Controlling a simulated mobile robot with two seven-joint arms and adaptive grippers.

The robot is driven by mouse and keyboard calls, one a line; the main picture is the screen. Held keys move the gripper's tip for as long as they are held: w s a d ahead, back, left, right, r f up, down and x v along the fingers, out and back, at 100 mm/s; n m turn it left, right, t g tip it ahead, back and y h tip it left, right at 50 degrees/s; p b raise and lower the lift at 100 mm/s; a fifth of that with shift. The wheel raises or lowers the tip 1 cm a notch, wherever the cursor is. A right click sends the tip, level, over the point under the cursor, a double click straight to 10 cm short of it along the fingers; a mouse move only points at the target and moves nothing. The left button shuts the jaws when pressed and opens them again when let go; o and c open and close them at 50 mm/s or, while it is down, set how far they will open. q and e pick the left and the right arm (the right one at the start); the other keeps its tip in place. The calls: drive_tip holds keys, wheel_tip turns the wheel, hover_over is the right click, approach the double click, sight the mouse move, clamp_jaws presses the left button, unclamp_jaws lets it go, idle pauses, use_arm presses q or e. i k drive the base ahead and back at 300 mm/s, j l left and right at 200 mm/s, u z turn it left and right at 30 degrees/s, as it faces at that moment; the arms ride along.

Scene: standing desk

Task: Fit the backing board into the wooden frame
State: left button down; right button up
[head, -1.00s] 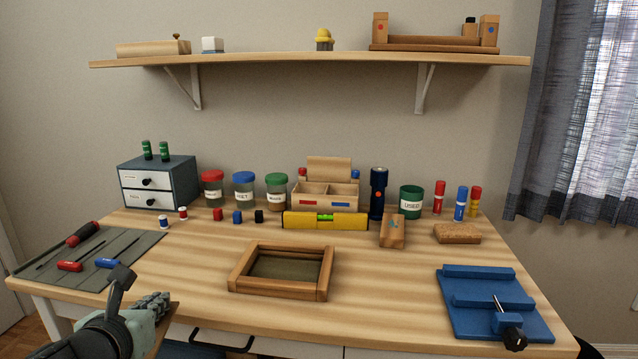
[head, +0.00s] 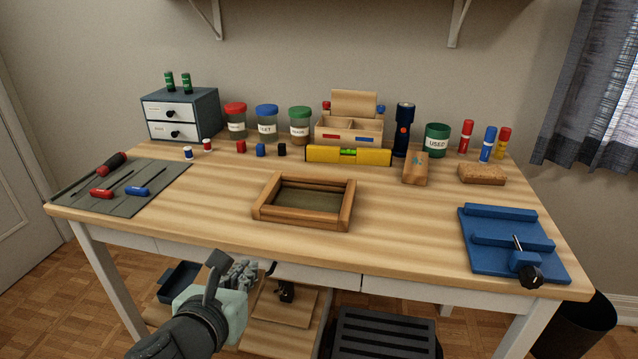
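The wooden frame (head: 347,206) lies flat on the middle of the desk, near the front edge. Its recess shows a dark green-grey inner surface (head: 305,202). My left gripper (head: 232,272) is at the lower left, in front of the desk's front edge and apart from the frame. Its fingers overlap in this view, so I cannot tell whether it is open or shut. A flat brown panel (head: 284,309) shows below the desk, just right of the gripper. I cannot tell whether it is the backing board or whether the gripper touches it. My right gripper is not in view.
A tool mat (head: 155,186) with screwdrivers lies left; a blue clamping jig (head: 490,262) lies right. A yellow level (head: 325,154), jars and an organizer line the back. The desktop around the frame is clear. A dark slatted stool (head: 384,336) stands below the front.

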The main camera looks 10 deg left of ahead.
sight(308, 201)
drive_tip(key=j+z, duration=0.3)
drive_tip(key=j, duration=0.15)
drive_tip(key=k+j+z, duration=0.3)
drive_tip(key=j, duration=0.15)
drive_tip(key=j+z, duration=0.3)
drive_tip(key=k+j+z, duration=0.15)
drive_tip(key=j+z, duration=0.15)
drive_tip(key=j, duration=0.15)
drive_tip(key=k+j+z, duration=0.3)
drive_tip(key=j, duration=0.15)
drive_tip(key=k+j+z, duration=0.3)
drive_tip(key=i+j, duration=0.1)
